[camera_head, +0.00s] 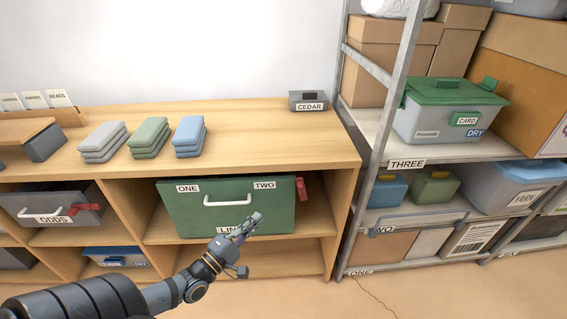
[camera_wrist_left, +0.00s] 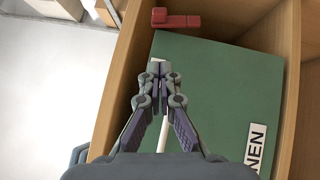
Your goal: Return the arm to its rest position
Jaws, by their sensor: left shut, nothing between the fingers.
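My left arm (camera_head: 150,297) comes in from the lower left in the head view. My left gripper (camera_head: 256,217) is shut and empty, in front of the lower right part of the green LINEN drawer (camera_head: 262,190). In the left wrist view the shut fingertips (camera_wrist_left: 159,68) are in front of the green drawer face (camera_wrist_left: 225,95). The drawer has a white handle (camera_head: 228,200) and ONE and TWO labels, and sits in the shelf unit. A red latch (camera_head: 301,189) is at its right side; it also shows in the left wrist view (camera_wrist_left: 176,20). My right gripper is out of view.
The wooden shelf unit (camera_head: 262,122) carries grey, green and blue folded stacks and a CEDAR box (camera_head: 309,101). An ODDS drawer (camera_head: 55,207) is at the left. A metal rack (camera_head: 384,130) with boxes stands at the right. Floor shows at the lower right.

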